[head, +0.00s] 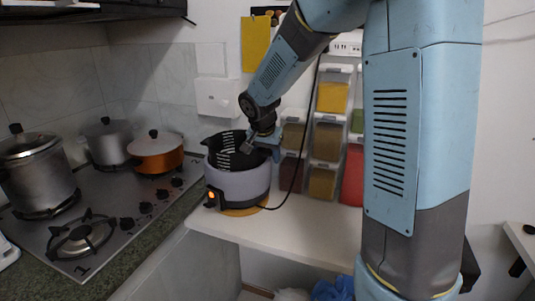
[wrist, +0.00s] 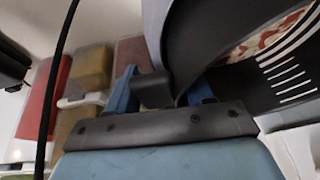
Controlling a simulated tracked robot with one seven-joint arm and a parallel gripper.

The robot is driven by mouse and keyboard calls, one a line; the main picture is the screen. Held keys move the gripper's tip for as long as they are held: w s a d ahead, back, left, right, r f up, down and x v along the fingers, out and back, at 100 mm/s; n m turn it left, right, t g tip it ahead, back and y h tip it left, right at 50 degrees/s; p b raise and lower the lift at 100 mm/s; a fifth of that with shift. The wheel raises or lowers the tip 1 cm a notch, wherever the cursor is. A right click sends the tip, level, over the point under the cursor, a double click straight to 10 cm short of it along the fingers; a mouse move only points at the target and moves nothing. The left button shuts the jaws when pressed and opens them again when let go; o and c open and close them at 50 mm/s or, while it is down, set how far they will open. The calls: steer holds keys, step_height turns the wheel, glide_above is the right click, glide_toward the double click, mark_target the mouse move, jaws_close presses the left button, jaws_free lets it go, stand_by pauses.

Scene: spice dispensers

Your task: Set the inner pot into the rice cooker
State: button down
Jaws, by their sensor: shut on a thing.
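The rice cooker (head: 238,185) is a pale lavender-grey round body with a lit orange light, standing on the white counter. The black inner pot (head: 214,148), with white level marks inside, is at the cooker's mouth. Its rim stands above the cooker's rim, and its lower part is hidden. My gripper (head: 254,143) reaches down from above, at the pot's right side. In the wrist view my gripper (wrist: 165,92) is shut on the wall of the dark pot (wrist: 225,65). How deep the pot sits cannot be told.
Spice dispensers (head: 326,150) hang on the wall behind and right of the cooker. A black cord (head: 297,165) runs down beside it. The stove (head: 110,215) with several pots is at left. The white counter (head: 310,225) is clear right of the cooker.

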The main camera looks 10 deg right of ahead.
mark_target(268, 162)
steer(key=shift+f, duration=1.4)
stand_by(0.4)
steer(key=shift+c, duration=1.8)
jaws_free()
steer(key=shift+s+f, duration=0.1)
steer(key=v, duration=1.2)
steer(key=s+d+r+n, duration=0.1)
steer(key=s+d+n, duration=0.1)
steer(key=s, duration=0.6)
steer(key=s+d+r+n+t+y, duration=0.1)
steer(key=s+d+r+n, duration=0.1)
steer(key=s, duration=0.7)
steer(key=s+d+r+n+y, duration=0.1)
steer(key=s+d, duration=0.3)
steer(key=s, duration=0.4)
steer(key=shift+s+d+r+n+t, duration=0.15)
steer(key=shift+s+n+t, duration=0.2)
steer(key=shift+n, duration=0.55)
